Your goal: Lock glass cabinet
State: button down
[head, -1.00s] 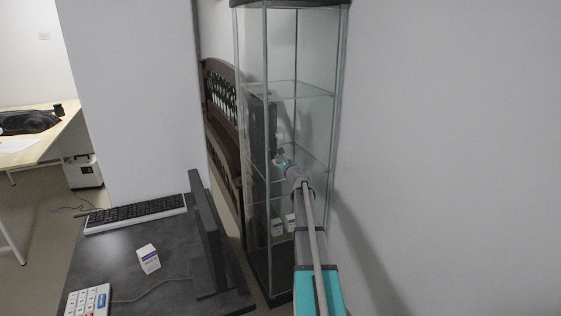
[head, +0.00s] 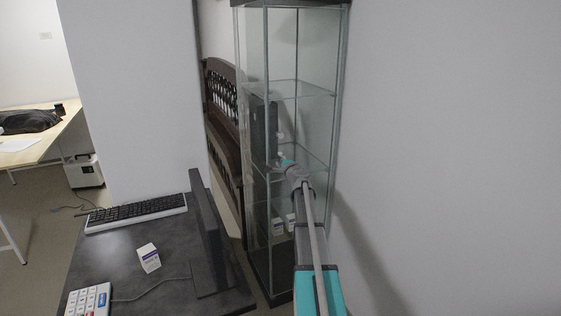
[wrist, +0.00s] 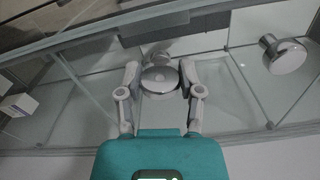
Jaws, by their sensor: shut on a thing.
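The glass cabinet (head: 315,75) stands upright against the wall in the head view, with dark top and base and several glass shelves. My gripper (head: 284,164) is at the cabinet's front at mid height, partly hidden by my arm. In the wrist view my gripper (wrist: 161,85) has its two fingers either side of a round silver knob (wrist: 158,80) on the cabinet and is shut on it. A second round silver knob (wrist: 287,57) shows to the right, apart from the fingers. Whether the cabinet door is fully closed cannot be told.
A dark desk (head: 130,260) at the lower left holds a monitor (head: 208,240), a keyboard (head: 135,212), a small white box (head: 148,257) and a keypad phone (head: 88,300). A dark wooden bench (head: 222,110) stands behind. A bare wall (head: 450,140) is close on the right.

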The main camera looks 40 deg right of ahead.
jog(key=shift+n, duration=1.1)
jog(key=shift+c, duration=1.2)
grip_release()
jog(key=shift+s, duration=0.1)
jog(key=v, duration=1.1)
jog(key=shift+s, duration=0.4)
jog(key=shift+f, duration=0.15)
